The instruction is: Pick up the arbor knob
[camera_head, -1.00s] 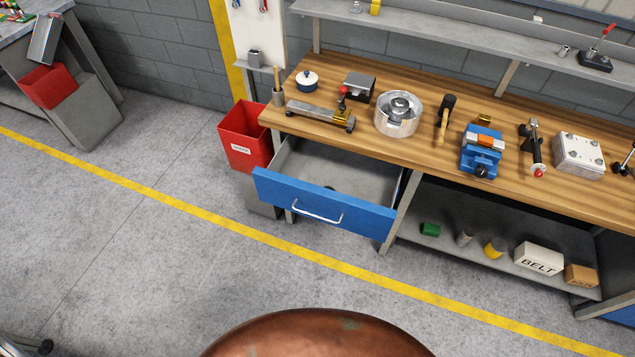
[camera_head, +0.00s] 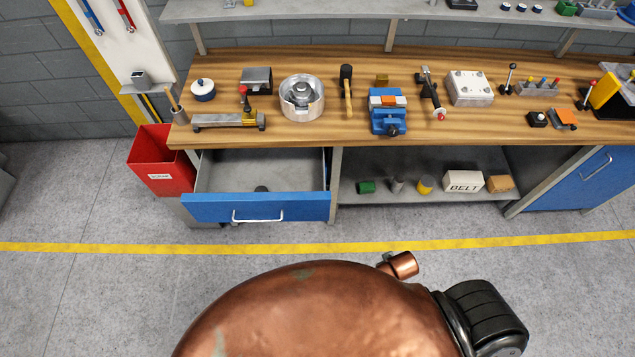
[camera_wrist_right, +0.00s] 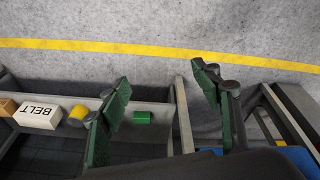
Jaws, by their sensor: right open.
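No part is clearly identifiable as the arbor knob. A small dark round piece (camera_head: 262,188) lies in the open blue-fronted drawer (camera_head: 256,208), partly hidden by the drawer front; I cannot tell whether it is the knob. My right gripper (camera_wrist_right: 160,73) is open and empty in the right wrist view, its green-padded fingers spread wide. It is above the floor and lower shelf in front of the bench, and touches nothing visible. The right gripper is not seen in the head view. My left gripper is in neither view.
The wooden bench (camera_head: 240,140) holds a blue vise (camera_head: 388,112), a round metal housing (camera_head: 302,98) and a mallet (camera_head: 347,92). A red bin (camera_head: 160,160) stands left of the drawer. The lower shelf holds a BELT box (camera_head: 463,182). The floor in front is clear.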

